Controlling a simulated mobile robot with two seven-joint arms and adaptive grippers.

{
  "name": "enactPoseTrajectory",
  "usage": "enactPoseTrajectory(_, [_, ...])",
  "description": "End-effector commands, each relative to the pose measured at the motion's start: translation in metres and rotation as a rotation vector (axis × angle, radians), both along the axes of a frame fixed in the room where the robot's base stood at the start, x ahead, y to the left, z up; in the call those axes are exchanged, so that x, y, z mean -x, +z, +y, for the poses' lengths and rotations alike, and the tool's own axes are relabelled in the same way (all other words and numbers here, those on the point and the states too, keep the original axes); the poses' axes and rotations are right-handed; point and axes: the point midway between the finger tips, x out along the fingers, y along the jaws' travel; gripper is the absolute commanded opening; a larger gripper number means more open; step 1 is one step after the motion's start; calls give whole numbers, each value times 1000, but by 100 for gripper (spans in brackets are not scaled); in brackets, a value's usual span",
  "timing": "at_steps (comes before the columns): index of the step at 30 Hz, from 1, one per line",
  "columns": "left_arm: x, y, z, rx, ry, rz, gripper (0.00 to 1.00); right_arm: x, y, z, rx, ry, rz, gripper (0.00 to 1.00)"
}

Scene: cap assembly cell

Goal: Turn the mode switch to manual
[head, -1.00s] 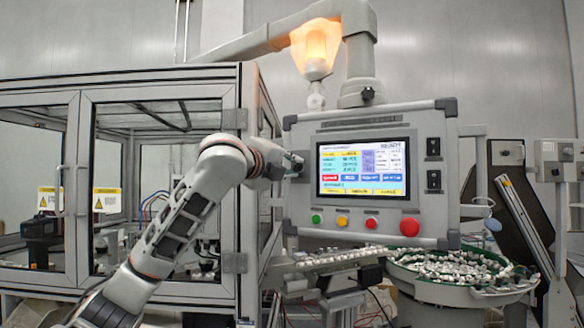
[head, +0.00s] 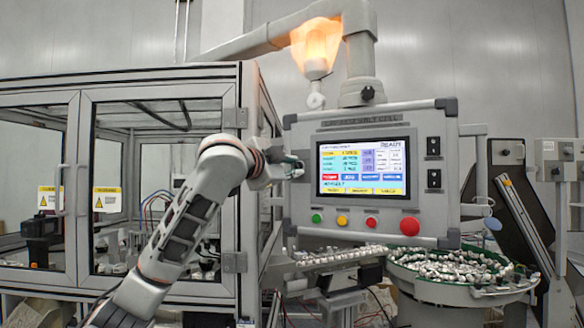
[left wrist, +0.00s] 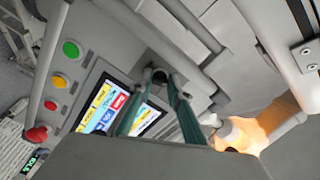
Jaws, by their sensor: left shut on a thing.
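The control panel (head: 420,200) carries a lit screen (head: 375,160) whose heading looks like READY. My left gripper (head: 296,168) is at the panel's left edge, beside the screen. In the left wrist view my left gripper (left wrist: 160,84) has its two green fingers converging on a small dark knob (left wrist: 158,74), which appears to be the mode switch, on the panel face next to the screen. The gripper is shut on this knob. The fingers partly cover it, so its pointer position cannot be read. In the head view the knob is hidden by the gripper. My right gripper is not in view.
Green (head: 316,218), yellow (head: 342,220) and red (head: 371,223) buttons and a large red mushroom button (head: 410,226) line the panel's lower edge. A glazed enclosure (head: 243,120) stands left. A parts bowl (head: 440,290) is below right. An orange lamp (head: 316,45) glows above.

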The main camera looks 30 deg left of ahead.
Motion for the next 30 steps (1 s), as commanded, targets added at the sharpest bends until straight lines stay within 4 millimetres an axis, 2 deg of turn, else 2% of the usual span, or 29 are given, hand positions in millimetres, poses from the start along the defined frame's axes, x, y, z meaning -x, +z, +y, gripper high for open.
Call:
enactPoseTrajectory(13, [0, -1, -1, 269, -1, -20, 0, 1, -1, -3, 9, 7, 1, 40])
enactPoseTrajectory(30, [0, -1, -1, 326, -1, -25, 0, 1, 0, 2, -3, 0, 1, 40])
